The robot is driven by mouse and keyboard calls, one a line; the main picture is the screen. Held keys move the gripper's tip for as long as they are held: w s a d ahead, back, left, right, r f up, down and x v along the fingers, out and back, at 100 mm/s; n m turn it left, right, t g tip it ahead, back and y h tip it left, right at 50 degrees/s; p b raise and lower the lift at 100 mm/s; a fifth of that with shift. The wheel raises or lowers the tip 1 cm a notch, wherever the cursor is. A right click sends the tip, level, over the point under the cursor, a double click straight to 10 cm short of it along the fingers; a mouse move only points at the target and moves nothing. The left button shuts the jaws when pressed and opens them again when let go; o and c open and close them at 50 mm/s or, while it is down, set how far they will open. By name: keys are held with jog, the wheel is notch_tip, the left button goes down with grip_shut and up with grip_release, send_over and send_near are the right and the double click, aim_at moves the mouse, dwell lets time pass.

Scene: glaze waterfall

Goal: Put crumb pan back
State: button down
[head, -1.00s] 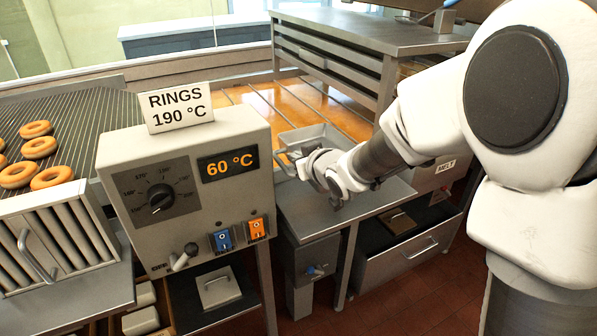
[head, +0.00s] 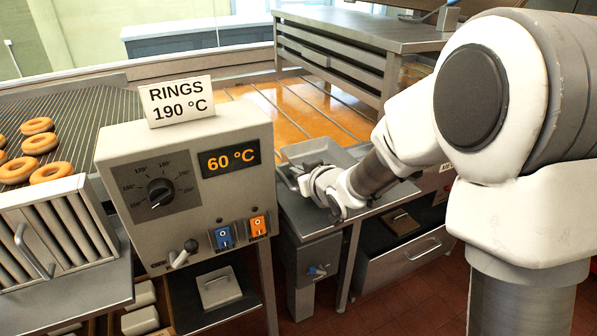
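A shallow grey metal pan (head: 318,151), which looks like the crumb pan, is at the steel counter (head: 345,209) right of the control box. My gripper (head: 297,178) is at the pan's near left edge, low over the counter. My wrist covers part of the pan's near side. The fingers are small and partly hidden, so I cannot tell whether they are shut on the pan or its handle. I cannot tell whether the pan rests on the counter or is just above it.
The control box (head: 188,190) reading 60 °C stands close left of my gripper. Orange glaze (head: 290,107) lies behind the pan. A steel rack (head: 345,55) stands behind my arm. Rings (head: 38,144) lie on a wire conveyor at left. A drawer (head: 405,250) sits below right.

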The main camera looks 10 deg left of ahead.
jog(key=shift+f, duration=0.1)
jog(key=c, duration=1.1)
grip_release()
jog(key=shift+o, duration=0.2)
